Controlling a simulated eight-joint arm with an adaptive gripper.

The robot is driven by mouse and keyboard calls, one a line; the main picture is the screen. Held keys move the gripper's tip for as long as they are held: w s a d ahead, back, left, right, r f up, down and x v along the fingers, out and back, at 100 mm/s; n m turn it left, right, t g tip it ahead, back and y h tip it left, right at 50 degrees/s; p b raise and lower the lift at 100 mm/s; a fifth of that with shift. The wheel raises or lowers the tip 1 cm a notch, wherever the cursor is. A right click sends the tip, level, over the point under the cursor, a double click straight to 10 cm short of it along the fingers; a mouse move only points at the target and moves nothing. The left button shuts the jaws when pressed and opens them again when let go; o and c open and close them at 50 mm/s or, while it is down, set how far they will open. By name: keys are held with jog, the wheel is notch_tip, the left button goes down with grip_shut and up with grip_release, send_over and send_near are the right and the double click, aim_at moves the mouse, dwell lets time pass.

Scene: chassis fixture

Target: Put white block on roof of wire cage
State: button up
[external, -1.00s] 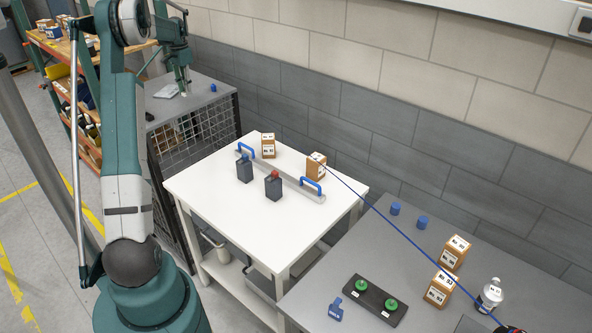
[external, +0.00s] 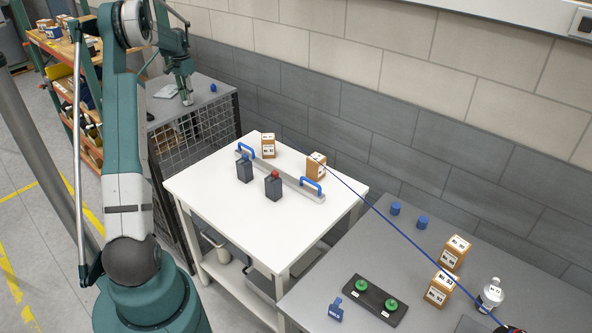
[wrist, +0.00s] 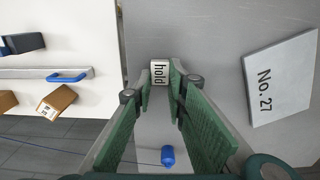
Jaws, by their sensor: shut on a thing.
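The white block (wrist: 159,71), marked "hold", is between my fingertips in the wrist view. My gripper (wrist: 160,78) is shut on it; the external view also shows my gripper (external: 186,98), pointing down over the cage's roof. The wire cage (external: 183,135) stands at the left of the white table, with dark mesh sides and a flat grey roof (wrist: 210,30). The block is over this roof, near its edge on the table side. I cannot tell whether the block touches the roof.
A white plate marked "No. 27" (wrist: 280,78) and a blue cylinder (wrist: 167,156) lie on the roof. The white table (external: 225,215) beside the cage holds boxes, dark canisters and a bar with blue handles (wrist: 68,76). Bare roof shows around the block.

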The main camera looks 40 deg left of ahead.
jog(key=shift+f, duration=0.1)
jog(key=o, duration=0.8)
jog(key=shift+c, duration=0.2)
notch_tip(320, 180, up, 12)
jog(key=shift+b, duration=0.3)
dwell(0.7)
jog(key=shift+d+r, duration=0.1)
jog(key=shift+r, duration=0.1)
